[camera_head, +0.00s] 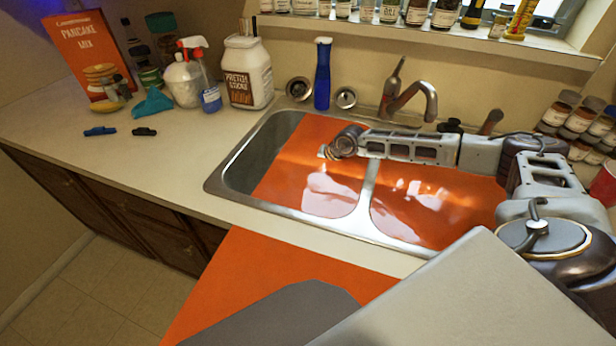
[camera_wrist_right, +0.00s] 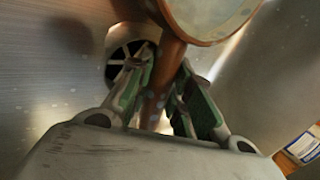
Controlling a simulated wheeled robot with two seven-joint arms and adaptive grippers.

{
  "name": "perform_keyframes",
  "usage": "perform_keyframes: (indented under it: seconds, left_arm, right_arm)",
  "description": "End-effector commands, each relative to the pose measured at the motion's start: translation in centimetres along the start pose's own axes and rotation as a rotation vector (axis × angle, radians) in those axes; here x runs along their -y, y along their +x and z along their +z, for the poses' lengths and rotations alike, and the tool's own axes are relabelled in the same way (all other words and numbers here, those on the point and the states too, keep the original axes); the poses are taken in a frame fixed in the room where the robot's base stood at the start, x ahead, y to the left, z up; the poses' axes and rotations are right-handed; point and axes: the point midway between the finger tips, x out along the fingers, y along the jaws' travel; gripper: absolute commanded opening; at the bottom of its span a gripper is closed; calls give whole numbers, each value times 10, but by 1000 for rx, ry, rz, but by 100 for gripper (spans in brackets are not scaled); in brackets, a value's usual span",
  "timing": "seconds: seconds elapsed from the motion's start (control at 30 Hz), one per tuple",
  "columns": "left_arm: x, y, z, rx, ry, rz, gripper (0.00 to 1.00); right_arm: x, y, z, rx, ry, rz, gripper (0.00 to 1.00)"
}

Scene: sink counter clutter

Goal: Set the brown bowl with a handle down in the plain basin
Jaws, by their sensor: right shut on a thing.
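The brown bowl with a handle (camera_wrist_right: 184,26) shows at the top of the right wrist view, cut off by the picture edge. My right gripper (camera_wrist_right: 163,78) is shut on its brown handle, with a green-lined finger on each side. Steel walls and a round dark drain (camera_wrist_right: 122,62) show behind them. In the head view, my right arm reaches from the right over the double sink (camera_head: 365,205) and ends above the left basin, near the divider. I cannot make out the bowl or fingertips there. My left gripper is not in view.
A faucet (camera_head: 410,100) stands behind the sink. A blue bottle (camera_head: 323,75), a large jar (camera_head: 247,73), spray bottles and a pancake mix box (camera_head: 88,55) stand along the back left. Spice jars (camera_head: 570,120) stand at right. The left counter front is mostly clear.

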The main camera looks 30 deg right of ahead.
Motion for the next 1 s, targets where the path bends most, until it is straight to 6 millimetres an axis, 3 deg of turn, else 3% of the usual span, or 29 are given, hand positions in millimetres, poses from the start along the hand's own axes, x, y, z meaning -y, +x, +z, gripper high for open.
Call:
perform_keyframes:
  seconds: [0.17, 0.2, 0.33, 0.8, 1.0]
  left_arm:
    - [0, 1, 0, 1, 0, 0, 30]
    - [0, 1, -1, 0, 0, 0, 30]
    - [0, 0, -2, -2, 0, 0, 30]
    - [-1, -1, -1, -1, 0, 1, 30]
    - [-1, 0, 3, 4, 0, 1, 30]
  right_arm:
    - [0, 1, 0, -1, 0, -2, 0]
    - [-1, 1, 0, 0, 0, 0, 26]
    - [0, 1, 0, 0, 0, 0, 42]
    - [1, -1, 0, 0, 0, 0, 42]
    - [0, -12, 0, -1, 1, -1, 42]
